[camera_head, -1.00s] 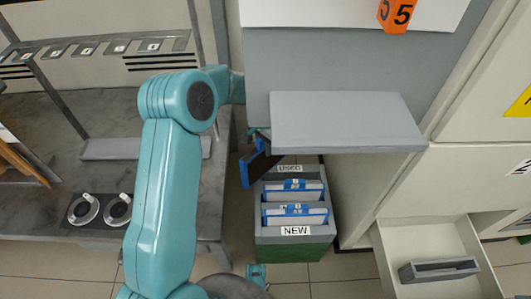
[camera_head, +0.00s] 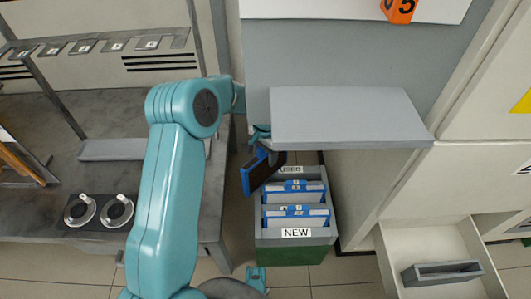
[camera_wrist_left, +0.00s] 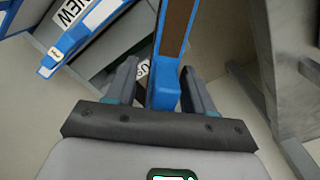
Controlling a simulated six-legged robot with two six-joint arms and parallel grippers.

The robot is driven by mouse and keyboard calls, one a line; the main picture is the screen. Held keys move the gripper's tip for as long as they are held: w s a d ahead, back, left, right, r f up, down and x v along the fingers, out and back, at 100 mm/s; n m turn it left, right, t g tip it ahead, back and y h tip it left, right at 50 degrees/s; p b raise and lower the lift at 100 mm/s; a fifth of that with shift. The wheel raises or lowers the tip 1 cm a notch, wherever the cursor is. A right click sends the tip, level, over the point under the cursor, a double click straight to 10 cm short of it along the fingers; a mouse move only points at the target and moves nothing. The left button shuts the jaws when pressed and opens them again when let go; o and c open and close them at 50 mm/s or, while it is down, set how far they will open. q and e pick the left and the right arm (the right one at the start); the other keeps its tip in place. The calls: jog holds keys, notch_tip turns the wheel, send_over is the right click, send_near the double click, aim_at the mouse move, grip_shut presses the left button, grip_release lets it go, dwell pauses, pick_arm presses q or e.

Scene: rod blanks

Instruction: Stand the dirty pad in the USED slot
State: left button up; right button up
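The dirty pad (camera_head: 263,171), a blue frame with a dark brown face, is held tilted in the air by my left gripper (camera_head: 262,135). It overlaps the back left corner of the bin (camera_head: 295,256) in the head view. In the left wrist view the pad (camera_wrist_left: 165,92) stands between the two fingers (camera_wrist_left: 162,85). The USED label (camera_head: 291,169) is at the bin's back, partly covered by the pad; the NEW label (camera_head: 296,233) is at the front. Two blue-framed pads with pale faces (camera_head: 293,193) stand in the bin.
A grey shelf (camera_head: 345,118) juts out above and right of the bin. A workbench (camera_head: 100,180) with two round fixtures (camera_head: 100,210) is at left. An open drawer (camera_head: 440,240) holding a grey tray (camera_head: 443,272) is at right.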

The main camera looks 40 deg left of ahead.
pick_arm(q)
notch_tip(320, 180, up, 13)
jog(key=p, duration=0.4)
jog(key=shift+p, duration=0.35)
